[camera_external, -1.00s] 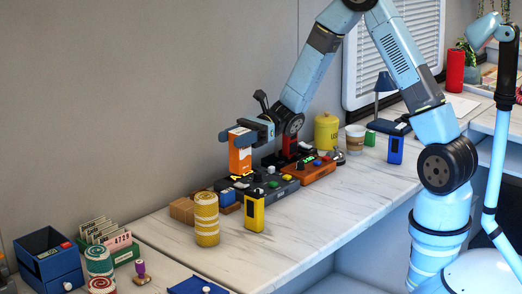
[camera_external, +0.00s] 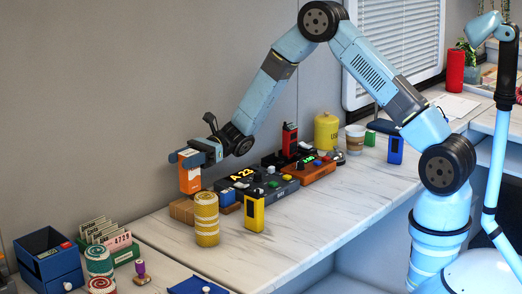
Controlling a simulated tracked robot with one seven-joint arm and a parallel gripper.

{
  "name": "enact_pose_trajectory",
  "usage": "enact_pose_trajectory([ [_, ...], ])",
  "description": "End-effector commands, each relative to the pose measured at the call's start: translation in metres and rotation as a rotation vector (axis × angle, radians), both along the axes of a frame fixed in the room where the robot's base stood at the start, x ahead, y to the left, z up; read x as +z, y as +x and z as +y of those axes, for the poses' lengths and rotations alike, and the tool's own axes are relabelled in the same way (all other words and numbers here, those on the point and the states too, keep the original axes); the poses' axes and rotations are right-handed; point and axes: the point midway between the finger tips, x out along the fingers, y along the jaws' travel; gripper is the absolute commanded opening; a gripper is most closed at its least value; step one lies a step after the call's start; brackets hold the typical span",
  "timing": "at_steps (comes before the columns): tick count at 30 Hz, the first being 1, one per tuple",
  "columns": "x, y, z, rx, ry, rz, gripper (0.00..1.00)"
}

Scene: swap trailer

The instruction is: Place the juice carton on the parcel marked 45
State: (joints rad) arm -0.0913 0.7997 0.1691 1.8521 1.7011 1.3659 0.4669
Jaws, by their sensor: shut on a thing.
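My gripper (camera_external: 188,155) is shut on the juice carton (camera_external: 190,179), an orange and white box held upright. The carton is above or just behind the brown cardboard parcels (camera_external: 182,211) at the back of the counter; I cannot tell whether it touches one. No number 45 is readable on the parcels at this size. The yellow striped cylinder (camera_external: 206,222) stands in front of the parcels and hides part of them.
A dark console with a lit display (camera_external: 243,176) is right of the parcels, beside a blue box (camera_external: 227,197). A yellow device (camera_external: 254,213) stands in front. An orange console (camera_external: 308,171) is farther right. The counter's front right is clear.

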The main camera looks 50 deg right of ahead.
Motion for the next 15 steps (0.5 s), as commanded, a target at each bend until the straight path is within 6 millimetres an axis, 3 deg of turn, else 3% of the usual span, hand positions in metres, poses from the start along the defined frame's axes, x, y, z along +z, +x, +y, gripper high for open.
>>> enact_pose_trajectory([
  [8,-0.012,0.009,0.005,0.001,0.001,0.000,0.09],
  [15,-0.041,0.011,0.005,0.000,0.000,0.002,0.09],
])
